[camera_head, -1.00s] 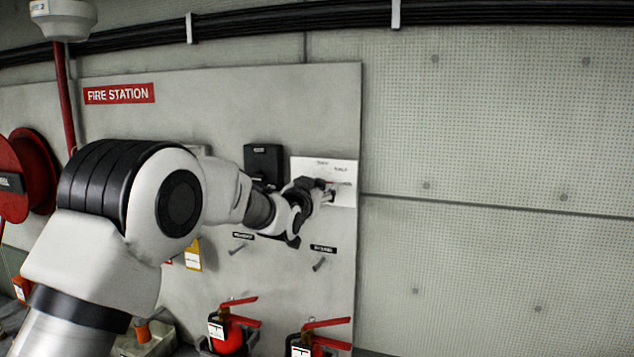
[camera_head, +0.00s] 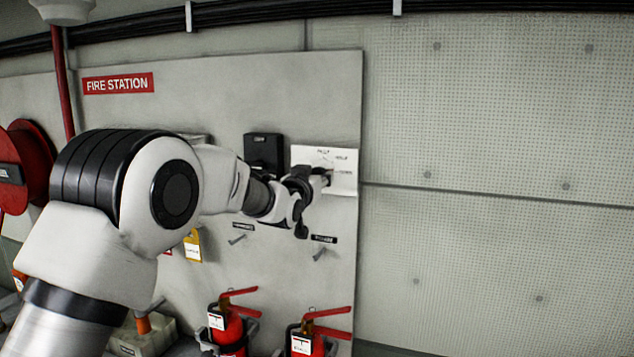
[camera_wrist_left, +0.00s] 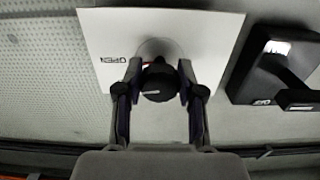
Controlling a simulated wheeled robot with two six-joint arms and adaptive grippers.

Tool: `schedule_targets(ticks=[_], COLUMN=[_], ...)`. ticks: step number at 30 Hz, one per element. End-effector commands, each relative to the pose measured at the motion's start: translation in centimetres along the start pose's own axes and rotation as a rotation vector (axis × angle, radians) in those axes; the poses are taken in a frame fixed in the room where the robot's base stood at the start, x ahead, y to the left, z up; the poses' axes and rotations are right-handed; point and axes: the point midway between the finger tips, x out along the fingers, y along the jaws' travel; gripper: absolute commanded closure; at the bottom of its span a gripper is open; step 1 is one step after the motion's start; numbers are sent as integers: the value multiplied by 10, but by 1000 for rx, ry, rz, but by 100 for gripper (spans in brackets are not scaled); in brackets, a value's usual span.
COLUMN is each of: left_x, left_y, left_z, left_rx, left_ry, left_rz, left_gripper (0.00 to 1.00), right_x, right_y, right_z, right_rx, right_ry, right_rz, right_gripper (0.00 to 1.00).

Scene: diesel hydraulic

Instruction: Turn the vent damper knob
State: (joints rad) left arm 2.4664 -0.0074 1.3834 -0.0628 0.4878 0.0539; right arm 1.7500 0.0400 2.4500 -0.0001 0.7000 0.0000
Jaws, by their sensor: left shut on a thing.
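The vent damper knob is a dark round knob (camera_wrist_left: 158,82) on a white label plate (camera_wrist_left: 220,40), seen in the left wrist view. The plate also shows in the head view (camera_head: 345,165) at the right part of the grey panel. My left gripper (camera_wrist_left: 159,78) is shut on the knob, one finger on each side of it. In the head view my left gripper (camera_head: 322,180) reaches the plate from the left, and the knob is mostly hidden by it. My right gripper is in neither view.
A black box (camera_head: 263,152) is mounted just left of the plate. Two small hooks stick out below, one of them (camera_head: 319,254) under the gripper. Red extinguishers (camera_head: 228,325) stand lower down. The wall right of the panel is bare.

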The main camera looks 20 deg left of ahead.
Motion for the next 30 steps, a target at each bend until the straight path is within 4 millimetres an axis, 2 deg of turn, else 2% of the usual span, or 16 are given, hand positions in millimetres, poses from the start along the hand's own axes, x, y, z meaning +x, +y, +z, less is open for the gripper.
schedule_targets(ticks=[3, 12, 30], left_x=[0, 0, 0], left_y=[0, 1, 3], left_z=[2, 1, -2], left_rx=[-94, -376, -945], left_ry=[3, 4, 3], left_rz=[0, 1, 2], left_gripper=[97, 97, 97], right_x=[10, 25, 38], right_y=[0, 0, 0], right_z=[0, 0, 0], right_rx=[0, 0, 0], right_ry=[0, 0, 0], right_rz=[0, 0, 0], right_gripper=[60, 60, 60])
